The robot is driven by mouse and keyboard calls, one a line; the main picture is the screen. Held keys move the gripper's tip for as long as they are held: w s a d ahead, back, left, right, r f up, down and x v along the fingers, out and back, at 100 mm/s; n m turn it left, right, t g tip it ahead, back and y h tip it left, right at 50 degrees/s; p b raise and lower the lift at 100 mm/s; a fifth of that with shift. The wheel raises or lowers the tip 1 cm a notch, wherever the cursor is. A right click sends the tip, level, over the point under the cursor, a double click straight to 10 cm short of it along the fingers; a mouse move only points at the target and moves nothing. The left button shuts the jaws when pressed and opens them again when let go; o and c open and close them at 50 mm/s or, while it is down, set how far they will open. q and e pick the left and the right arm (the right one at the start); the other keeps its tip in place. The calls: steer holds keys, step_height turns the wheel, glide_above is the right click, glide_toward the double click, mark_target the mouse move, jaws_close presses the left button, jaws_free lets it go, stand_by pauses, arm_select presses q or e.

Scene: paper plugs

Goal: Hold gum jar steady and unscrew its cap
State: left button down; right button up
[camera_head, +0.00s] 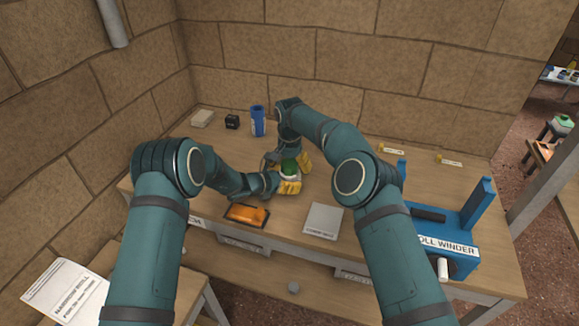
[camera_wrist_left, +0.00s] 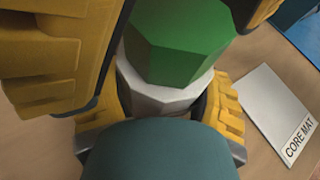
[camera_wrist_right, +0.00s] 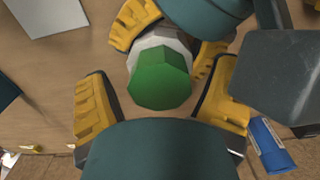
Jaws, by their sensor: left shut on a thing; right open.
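The gum jar (camera_head: 289,176) has a pale, faceted body and a green cap (camera_head: 290,167). It appears upright over the back middle of the table. The left wrist view shows the white body (camera_wrist_left: 165,98) between the yellow fingers of my left gripper (camera_wrist_left: 165,110), which is shut on it. My right gripper (camera_wrist_right: 160,95) is open. Its fingers are on either side of the green cap (camera_wrist_right: 160,78), with a visible gap to each finger in the right wrist view. The cap is on the jar. The jar's base is hidden, so I cannot tell whether it touches the table.
A dark tray with an orange piece (camera_head: 247,214) lies left of the pale core mat (camera_head: 323,220). A blue can (camera_head: 258,121) and a small black box (camera_head: 232,121) stand at the back left. The blue roll winder (camera_head: 445,237) occupies the right end, beside my right arm.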

step_height(320, 180, up, 8)
steer(key=shift+f, duration=0.2)
steer(key=shift+c, duration=0.3)
steer(key=shift+f, duration=3.85)
steer(key=c, duration=1.2)
steer(key=o, duration=1.3)
steer(key=shift+c, duration=0.2)
